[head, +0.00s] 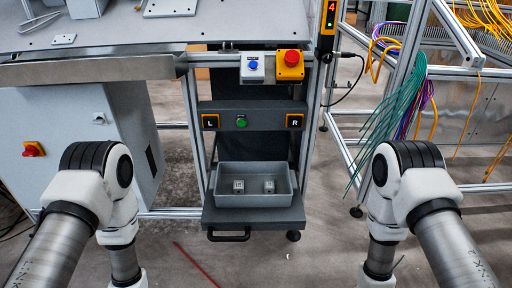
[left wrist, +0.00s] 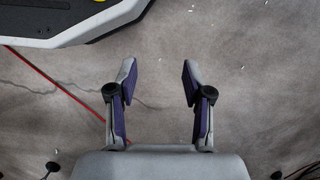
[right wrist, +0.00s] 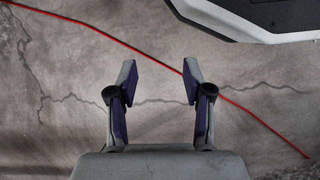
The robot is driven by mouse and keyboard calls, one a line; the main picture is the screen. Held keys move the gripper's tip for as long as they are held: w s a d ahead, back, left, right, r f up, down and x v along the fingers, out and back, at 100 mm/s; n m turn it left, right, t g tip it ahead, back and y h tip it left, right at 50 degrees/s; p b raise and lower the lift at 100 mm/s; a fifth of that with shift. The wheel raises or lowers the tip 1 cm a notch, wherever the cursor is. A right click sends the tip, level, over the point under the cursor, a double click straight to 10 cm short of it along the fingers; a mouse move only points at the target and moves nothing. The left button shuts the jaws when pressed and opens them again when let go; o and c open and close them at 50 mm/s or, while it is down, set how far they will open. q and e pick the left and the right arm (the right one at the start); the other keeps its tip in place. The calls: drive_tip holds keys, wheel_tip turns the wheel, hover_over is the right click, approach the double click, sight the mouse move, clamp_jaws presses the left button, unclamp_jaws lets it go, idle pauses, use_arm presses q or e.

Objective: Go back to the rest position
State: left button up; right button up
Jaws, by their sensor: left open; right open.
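My left gripper (left wrist: 158,82) is open and empty in the left wrist view, its two fingers spread above bare floor. My right gripper (right wrist: 159,82) is open and empty in the right wrist view, also above bare floor. A red cable on the floor passes behind its fingers. In the head view both arms hang down at the left and right sides, and their grippers are out of the picture. Neither gripper touches anything.
A machine frame with a grey tray (head: 226,203) holding two small blocks stands ahead. Above it are a red emergency button (head: 291,58) and a green button (head: 242,122). Coloured cables (head: 395,125) hang at the right. A red cable (head: 196,264) lies on the floor.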

drive_tip(key=s+r+t, duration=0.1)
drive_tip(key=s+r, duration=0.1)
drive_tip(key=s, duration=0.3)
use_arm(q)
wheel_tip(320, 180, up, 29)
drive_tip(key=t+p, duration=0.4)
drive_tip(key=p, duration=2.3)
drive_tip(key=shift+s+a+m, duration=0.15)
drive_tip(key=shift+s+m, duration=0.1)
drive_tip(key=shift+m, duration=0.15)
use_arm(e)
drive_tip(key=w+r+t, duration=0.1)
drive_tip(key=r, duration=1.2)
drive_tip(key=w+r+n+t, duration=0.1)
drive_tip(key=w+r+t, duration=0.1)
drive_tip(key=r, duration=1.2)
drive_tip(key=shift+w+d+r, duration=0.15)
drive_tip(key=shift+w+d, duration=0.05)
drive_tip(key=shift+w, duration=0.05)
